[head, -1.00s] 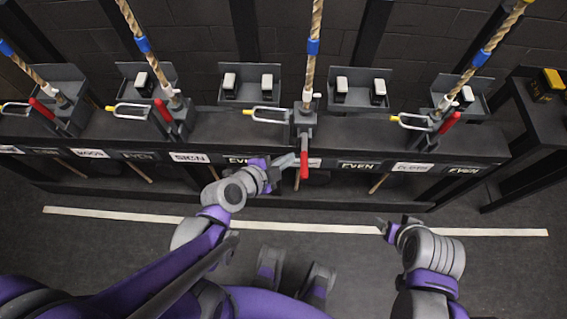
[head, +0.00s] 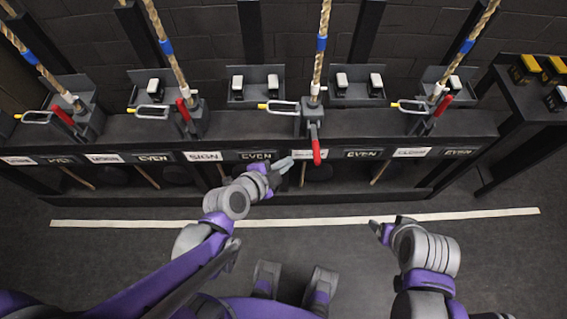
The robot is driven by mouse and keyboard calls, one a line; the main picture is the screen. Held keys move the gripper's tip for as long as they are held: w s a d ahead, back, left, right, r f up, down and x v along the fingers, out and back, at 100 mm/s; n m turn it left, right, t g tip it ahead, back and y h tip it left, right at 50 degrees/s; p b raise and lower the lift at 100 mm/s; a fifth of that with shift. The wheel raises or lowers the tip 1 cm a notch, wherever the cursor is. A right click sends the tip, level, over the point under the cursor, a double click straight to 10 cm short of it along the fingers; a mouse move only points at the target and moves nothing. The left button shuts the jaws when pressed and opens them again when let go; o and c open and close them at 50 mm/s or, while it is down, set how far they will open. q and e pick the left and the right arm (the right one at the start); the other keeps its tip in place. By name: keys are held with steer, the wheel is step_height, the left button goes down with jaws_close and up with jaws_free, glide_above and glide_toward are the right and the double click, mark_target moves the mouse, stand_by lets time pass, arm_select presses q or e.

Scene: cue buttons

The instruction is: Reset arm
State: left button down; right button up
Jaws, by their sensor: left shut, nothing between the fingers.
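My left arm reaches in from the left. Its gripper (head: 283,165) is shut and empty, in front of the bench's label strip, just left of and below a red lever handle (head: 317,152). A small gap shows between them. My right gripper (head: 377,229) is low at the right, over the floor by the white line, apart from the bench; its fingers are too small to read.
The dark bench (head: 362,124) carries ropes with blue bands, metal loops, boxes with white-topped buttons (head: 376,80) and red levers. Labels such as "SIGN" (head: 204,156) line its front. A side table (head: 520,98) stands right. A white line (head: 140,223) crosses open floor.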

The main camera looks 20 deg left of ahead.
arm_select(q)
steer(key=shift+s, duration=0.1)
stand_by(0.4)
steer(key=s+a+r+n+g+y+p, duration=0.4)
steer(key=s+a+n, duration=0.4)
steer(key=n, duration=0.6)
step_height(320, 180, up, 2)
steer(key=shift+s+r+n+g+y, duration=0.1)
steer(key=shift+s+n+g+y, duration=0.2)
steer(key=shift+s+g, duration=0.3)
steer(key=shift+w, duration=0.15)
